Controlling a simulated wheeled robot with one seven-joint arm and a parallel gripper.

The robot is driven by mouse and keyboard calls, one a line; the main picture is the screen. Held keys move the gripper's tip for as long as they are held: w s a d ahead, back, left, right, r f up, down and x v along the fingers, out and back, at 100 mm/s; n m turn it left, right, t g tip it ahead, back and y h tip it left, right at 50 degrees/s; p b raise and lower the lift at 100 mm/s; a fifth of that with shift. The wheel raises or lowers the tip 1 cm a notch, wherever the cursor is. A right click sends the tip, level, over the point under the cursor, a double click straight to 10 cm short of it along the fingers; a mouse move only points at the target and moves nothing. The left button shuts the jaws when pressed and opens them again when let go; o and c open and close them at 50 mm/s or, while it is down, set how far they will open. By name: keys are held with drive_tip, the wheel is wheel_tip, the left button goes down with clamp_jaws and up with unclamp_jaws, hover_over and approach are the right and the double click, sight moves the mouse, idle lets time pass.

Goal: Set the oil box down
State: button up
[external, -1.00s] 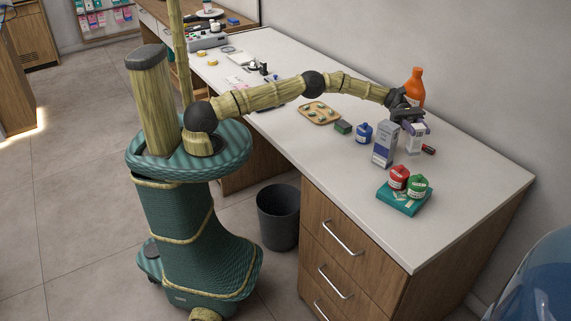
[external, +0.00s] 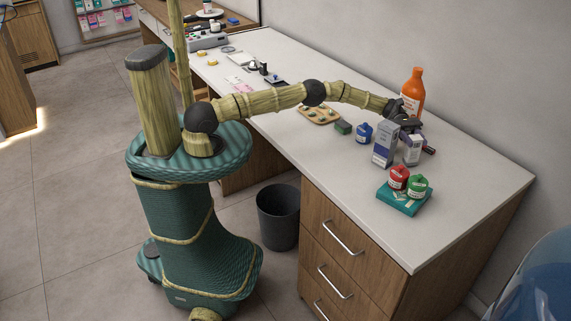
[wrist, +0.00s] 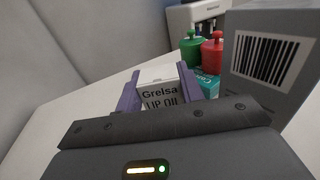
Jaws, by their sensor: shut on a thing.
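The oil box (external: 412,151) is a small white carton lettered "Grelsa LIP OIL", held upright at the counter's back right. My gripper (external: 411,132) is above it, pointing down, with its jaws shut on it. In the wrist view the oil box (wrist: 159,92) sits between the two purple fingers. Its bottom is at or just over the white counter (external: 465,185); I cannot tell whether it touches.
A tall grey-purple carton (external: 385,143) stands close to the left of the oil box. Red (external: 398,177) and green (external: 417,186) bottles sit on a teal box (external: 399,203) in front.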

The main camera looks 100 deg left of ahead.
drive_tip(key=shift+s+f, duration=0.1)
drive_tip(key=shift+f, duration=0.25)
drive_tip(key=o, duration=0.8)
drive_tip(key=shift+f, duration=0.1)
drive_tip(key=shift+o, duration=0.9)
drive_tip(key=shift+f, duration=0.1)
drive_tip(key=shift+r, duration=0.35)
drive_tip(key=r+b+v, duration=0.1)
drive_tip(key=v, duration=0.6)
drive_tip(key=shift+a, duration=0.25)
